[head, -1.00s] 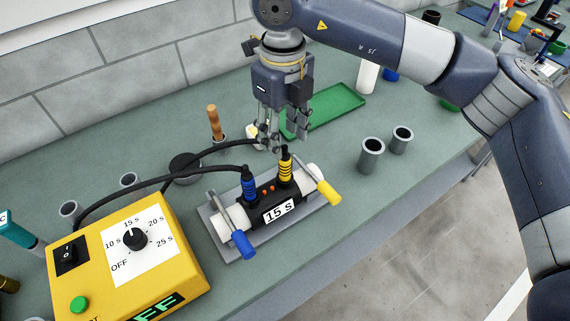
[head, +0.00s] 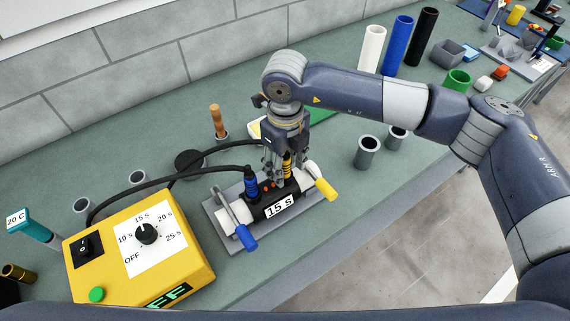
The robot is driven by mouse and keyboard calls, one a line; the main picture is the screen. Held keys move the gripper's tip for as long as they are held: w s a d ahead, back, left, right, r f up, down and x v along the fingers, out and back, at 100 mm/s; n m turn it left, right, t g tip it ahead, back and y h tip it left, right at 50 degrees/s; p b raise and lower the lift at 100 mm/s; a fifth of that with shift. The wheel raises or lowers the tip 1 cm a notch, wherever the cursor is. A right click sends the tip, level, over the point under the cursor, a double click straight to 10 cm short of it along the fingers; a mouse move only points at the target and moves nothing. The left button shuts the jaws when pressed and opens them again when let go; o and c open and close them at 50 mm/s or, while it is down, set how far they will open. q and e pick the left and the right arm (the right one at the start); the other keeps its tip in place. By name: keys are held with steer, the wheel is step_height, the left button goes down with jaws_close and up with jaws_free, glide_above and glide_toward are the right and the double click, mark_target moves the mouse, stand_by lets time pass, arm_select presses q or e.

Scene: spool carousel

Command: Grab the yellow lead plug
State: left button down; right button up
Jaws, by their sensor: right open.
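The yellow lead plug (head: 287,165) stands upright in the black block labelled "15 S" (head: 279,206). My right gripper (head: 284,180) points down over it, open, with its fingers around the plug's sides; whether they touch it cannot be told. The gripper hides the top of the plug and part of its cable. The blue lead plug (head: 251,184) stands in the same block, just left of the fingers. My left gripper is not in view.
A yellow control box (head: 190,270) with a dial is at the front left. Black cables (head: 130,188) arc behind the block. A blue-handled clamp (head: 246,237) and a yellow-handled clamp (head: 326,189) flank it. Grey cups (head: 367,152) stand to the right.

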steer(key=shift+c, duration=0.6)
jaws_close()
